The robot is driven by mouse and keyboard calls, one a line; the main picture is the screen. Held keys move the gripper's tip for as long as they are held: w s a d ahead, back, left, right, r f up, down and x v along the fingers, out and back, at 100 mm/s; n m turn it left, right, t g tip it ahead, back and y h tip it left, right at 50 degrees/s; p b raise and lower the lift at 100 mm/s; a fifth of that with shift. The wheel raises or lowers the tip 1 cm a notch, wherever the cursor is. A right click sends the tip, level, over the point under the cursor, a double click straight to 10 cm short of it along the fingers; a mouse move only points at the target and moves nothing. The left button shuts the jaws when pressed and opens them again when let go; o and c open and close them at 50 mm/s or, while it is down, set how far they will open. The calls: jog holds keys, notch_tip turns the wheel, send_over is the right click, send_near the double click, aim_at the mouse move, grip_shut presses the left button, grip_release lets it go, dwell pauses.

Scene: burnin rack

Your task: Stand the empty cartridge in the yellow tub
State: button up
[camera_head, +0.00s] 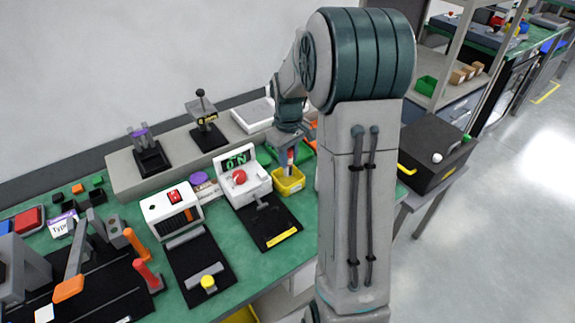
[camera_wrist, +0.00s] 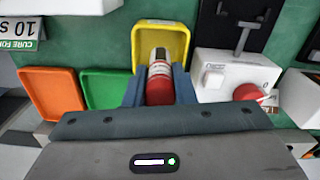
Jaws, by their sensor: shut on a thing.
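In the wrist view the tub (camera_wrist: 178,32) lies straight ahead of the fingers. My gripper (camera_wrist: 160,88) is shut on the cartridge (camera_wrist: 159,69), which has a red body, a white label band and a clear end. The cartridge's clear end points into the tub's opening. In the head view my gripper (camera_head: 291,154) is over the tub with the cartridge between its fingers. Whether the cartridge touches the tub floor cannot be told.
A green tub (camera_wrist: 106,88) and an orange tub (camera_wrist: 52,93) stand beside the yellow one. A black box (camera_head: 435,152) stands to the right, beyond my arm.

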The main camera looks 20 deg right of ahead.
jog(key=shift+w+f, duration=0.2)
jog(key=shift+f, duration=1.95)
jog(key=shift+f, duration=0.15)
jog(key=o, duration=1)
